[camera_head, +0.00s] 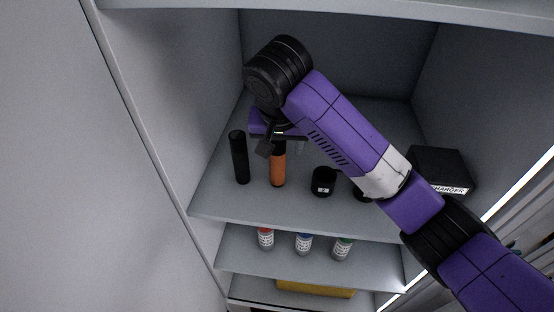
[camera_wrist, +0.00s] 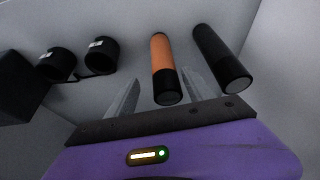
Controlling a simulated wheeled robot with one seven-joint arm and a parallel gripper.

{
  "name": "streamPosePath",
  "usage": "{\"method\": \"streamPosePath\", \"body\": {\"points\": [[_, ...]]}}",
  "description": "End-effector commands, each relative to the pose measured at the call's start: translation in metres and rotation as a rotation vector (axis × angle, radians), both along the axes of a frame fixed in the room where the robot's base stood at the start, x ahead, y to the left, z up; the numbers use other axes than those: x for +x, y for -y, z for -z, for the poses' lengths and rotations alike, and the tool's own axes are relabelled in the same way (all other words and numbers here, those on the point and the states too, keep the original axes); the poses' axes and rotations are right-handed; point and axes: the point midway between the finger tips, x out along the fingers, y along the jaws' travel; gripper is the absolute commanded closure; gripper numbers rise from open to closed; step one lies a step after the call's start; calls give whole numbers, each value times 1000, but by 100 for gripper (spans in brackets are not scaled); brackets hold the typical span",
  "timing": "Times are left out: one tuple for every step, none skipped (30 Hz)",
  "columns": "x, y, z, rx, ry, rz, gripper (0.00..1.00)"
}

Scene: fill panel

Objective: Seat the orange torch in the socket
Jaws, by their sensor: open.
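The orange torch (camera_head: 278,168) stands upright on the cabinet's upper shelf, with a black top; it also shows in the wrist view (camera_wrist: 162,60). My gripper (camera_head: 283,145) is at the torch's upper part. In the wrist view my gripper (camera_wrist: 158,92) is open, with one finger on each side of the torch and gaps showing. A black socket (camera_head: 323,182) with a small white label stands to the right of the torch. A second black socket (camera_head: 361,193) is partly hidden behind my arm. Both sockets (camera_wrist: 101,55) (camera_wrist: 56,65) show in the wrist view.
A black torch (camera_head: 239,158) stands close to the left of the orange one. A black charger box (camera_head: 441,170) is at the right of the shelf (camera_head: 230,205). Several small bottles (camera_head: 303,243) stand on the shelf below. The left cabinet wall is near.

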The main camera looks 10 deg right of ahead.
Motion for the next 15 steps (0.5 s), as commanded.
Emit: {"method": "streamPosePath", "body": {"points": [[2, 0, 5, 0, -2, 0, 39], [3, 0, 7, -1, -2, -1, 39], [4, 0, 10, -1, -2, -1, 39], [6, -1, 12, -1, -2, -1, 39], [8, -1, 15, -2, -4, 0, 39], [11, -2, 19, -3, -3, 0, 39], [13, -2, 23, -2, -3, 1, 39], [15, -3, 27, -3, -3, 0, 39], [18, -3, 33, -2, -3, 1, 39], [19, -3, 37, -2, -3, 1, 39], [21, -2, 41, -2, -1, 1, 39], [22, -2, 45, -1, -2, 2, 39], [23, -2, 47, -1, -1, 2, 39], [24, -2, 49, -1, -1, 0, 39], [25, -2, 51, 0, 0, 0, 39]]}}
